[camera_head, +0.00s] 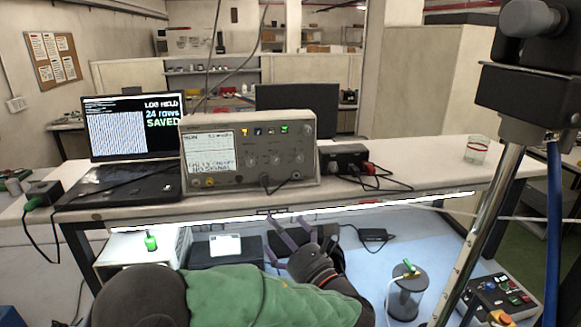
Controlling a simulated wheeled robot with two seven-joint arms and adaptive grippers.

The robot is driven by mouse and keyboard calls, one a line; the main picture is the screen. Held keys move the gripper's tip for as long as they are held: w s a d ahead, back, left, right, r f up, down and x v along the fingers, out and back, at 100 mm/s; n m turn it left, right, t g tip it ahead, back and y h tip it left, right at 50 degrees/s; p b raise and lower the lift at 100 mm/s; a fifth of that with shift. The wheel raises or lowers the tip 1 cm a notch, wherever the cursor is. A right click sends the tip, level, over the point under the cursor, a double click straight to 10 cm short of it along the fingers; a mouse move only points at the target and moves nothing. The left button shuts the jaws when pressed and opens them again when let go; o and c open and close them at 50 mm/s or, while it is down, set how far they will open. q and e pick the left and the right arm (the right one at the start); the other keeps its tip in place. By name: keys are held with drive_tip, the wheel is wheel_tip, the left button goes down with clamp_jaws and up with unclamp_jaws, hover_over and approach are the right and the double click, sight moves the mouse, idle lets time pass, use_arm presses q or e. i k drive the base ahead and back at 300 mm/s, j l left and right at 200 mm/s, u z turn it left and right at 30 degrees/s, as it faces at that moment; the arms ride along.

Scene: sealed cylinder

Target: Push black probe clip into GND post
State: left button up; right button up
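A grey bench instrument (249,151) with a screen, knobs and a row of sockets stands on the workbench. A dark plug or clip (265,181) sits at the lower middle of its front panel, with a black lead beside it. I cannot tell whether this is the black probe clip or how far it is seated. The label of the GND post is too small to read. My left gripper (289,226) is below the bench's front edge, its fingers spread and pointing up, with nothing visible between them. It is apart from the panel.
A laptop (128,125) stands left of the instrument, and a black box with leads (344,158) stands right. A glass (476,150) is at the far right. A lit strip (400,201) runs along the bench front.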

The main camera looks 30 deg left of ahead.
sight(353, 169)
drive_tip(key=k+l, duration=0.85)
